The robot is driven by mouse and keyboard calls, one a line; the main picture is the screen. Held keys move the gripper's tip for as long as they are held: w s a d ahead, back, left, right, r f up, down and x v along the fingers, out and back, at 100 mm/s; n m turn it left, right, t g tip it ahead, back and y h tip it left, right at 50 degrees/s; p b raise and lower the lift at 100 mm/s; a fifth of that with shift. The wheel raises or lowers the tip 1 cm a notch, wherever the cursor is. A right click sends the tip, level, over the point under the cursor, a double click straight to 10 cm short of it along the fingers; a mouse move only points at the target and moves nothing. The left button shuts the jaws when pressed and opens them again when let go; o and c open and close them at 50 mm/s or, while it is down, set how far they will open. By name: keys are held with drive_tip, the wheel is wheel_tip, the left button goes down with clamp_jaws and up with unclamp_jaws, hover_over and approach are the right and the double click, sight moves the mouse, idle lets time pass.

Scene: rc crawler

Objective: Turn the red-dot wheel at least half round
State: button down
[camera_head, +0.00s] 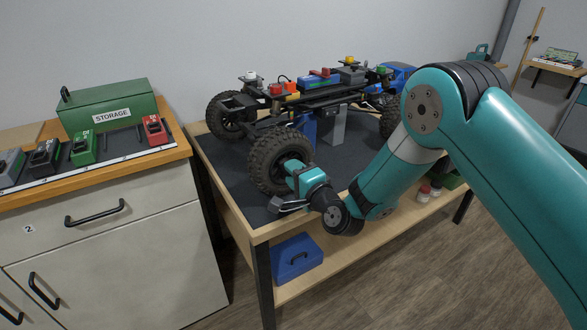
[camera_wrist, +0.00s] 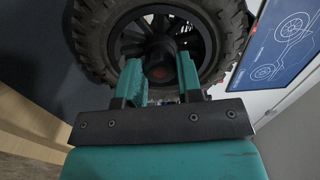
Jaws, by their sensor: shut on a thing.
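The crawler (camera_head: 320,95) sits raised on stands on the dark-topped workbench (camera_head: 226,160). Its near wheel (camera_head: 268,162) has a knobby black tyre, which also shows in the wrist view (camera_wrist: 95,40). A faint dark red mark (camera_wrist: 157,72) shows at the hub, between my fingers. I take this for the red-dot wheel. My gripper (camera_head: 294,170) reaches the outer face of this wheel from the right. In the wrist view its two teal fingers (camera_wrist: 159,74) stand on either side of the hub and are shut on it. The fingers hide part of the hub and lower spokes.
A cabinet (camera_head: 120,250) on the left carries a green storage box (camera_head: 108,105) and several small chargers or batteries. A blue case (camera_head: 296,258) lies on the bench's lower shelf. Open floor (camera_head: 430,270) lies in front of the bench. My arm spans the right side.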

drive_tip(key=shift+m+p, duration=0.3)
drive_tip(key=shift+m, duration=0.2)
drive_tip(key=c, duration=0.8)
unclamp_jaws()
